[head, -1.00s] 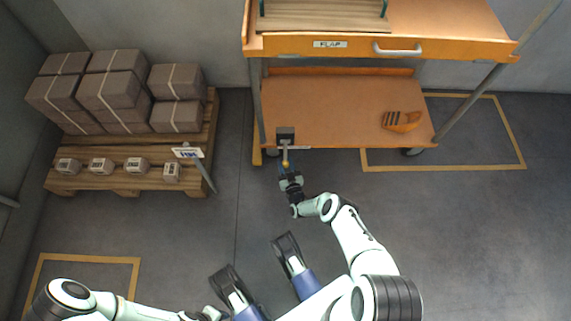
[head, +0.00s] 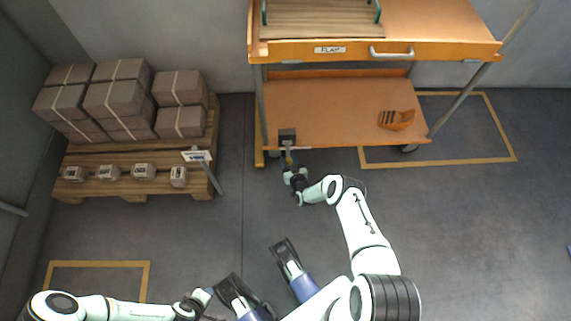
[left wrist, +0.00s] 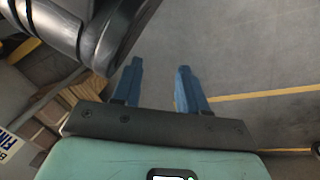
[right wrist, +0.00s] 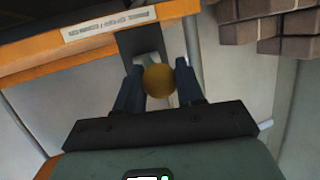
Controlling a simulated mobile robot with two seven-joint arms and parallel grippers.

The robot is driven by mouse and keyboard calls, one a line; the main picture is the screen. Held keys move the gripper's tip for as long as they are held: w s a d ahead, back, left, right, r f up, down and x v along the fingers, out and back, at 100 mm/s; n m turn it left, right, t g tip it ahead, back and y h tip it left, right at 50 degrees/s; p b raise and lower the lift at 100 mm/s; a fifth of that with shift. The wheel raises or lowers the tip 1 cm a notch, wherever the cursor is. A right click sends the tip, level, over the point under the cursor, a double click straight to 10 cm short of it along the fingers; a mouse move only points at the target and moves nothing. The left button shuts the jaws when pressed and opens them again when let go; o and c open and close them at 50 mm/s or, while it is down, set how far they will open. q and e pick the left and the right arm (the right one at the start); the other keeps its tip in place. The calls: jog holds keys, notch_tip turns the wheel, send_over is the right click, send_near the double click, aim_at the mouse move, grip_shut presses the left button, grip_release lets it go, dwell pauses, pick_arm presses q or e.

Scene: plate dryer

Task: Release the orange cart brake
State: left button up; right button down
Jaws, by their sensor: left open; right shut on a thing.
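The orange cart (head: 350,120) stands at the upper middle of the head view, with a lower shelf and a top marked "FLAP". Its brake is a dark block (head: 287,135) at the front left of the lower shelf with a lever ending in a yellow-orange knob. In the right wrist view the round knob (right wrist: 159,80) sits between my right fingers. My right gripper (head: 291,168) is shut on the knob. My left gripper shows in the left wrist view (left wrist: 160,85), with its blue fingers apart and nothing between them, away from the cart.
A pallet (head: 130,185) with brown boxes and several small boxes stands at the left. A post with a sign (head: 197,156) stands at its right corner. An orange slotted object (head: 396,119) lies on the lower shelf. The floor before the cart is mostly clear.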

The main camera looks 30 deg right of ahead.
aim_at(288, 156)
notch_tip(288, 156, up, 2)
jog(key=shift+w+r+g+y+p, duration=0.15)
jog(key=shift+g+y+p, duration=0.15)
jog(key=shift+g+p, duration=0.45)
jog(key=shift+w+d+r+g+y, duration=0.15)
jog(key=shift+r+g+y, duration=0.15)
jog(key=shift+g, duration=0.25)
jog(key=shift+w+r+m+g, duration=0.1)
jog(key=shift+r+m+g, duration=0.15)
jog(key=shift+m+g, duration=0.05)
jog(key=shift+w+d+r+g, duration=0.1)
jog(key=shift+d+r+g, duration=0.1)
jog(key=shift+g, duration=0.1)
jog(key=shift+w+d+r+g+y, duration=0.1)
jog(key=shift+w+r+g+y, duration=0.15)
jog(key=shift+r+g+y, duration=0.35)
pick_arm(q)
jog(key=shift+w+d+r+t+b, duration=0.15)
jog(key=shift+w+r+t+b, duration=0.1)
jog(key=shift+w+r, duration=0.4)
jog(key=shift+w+d+r+t+b, duration=0.15)
jog(key=shift+w+r+t, duration=0.1)
jog(key=shift+w+r, duration=0.4)
pick_arm(e)
jog(key=shift+w+d+r+m+g, duration=0.1)
jog(key=shift+r+m+g, duration=0.05)
jog(key=shift+m+g, duration=0.2)
pick_arm(q)
jog(key=shift+a, duration=0.1)
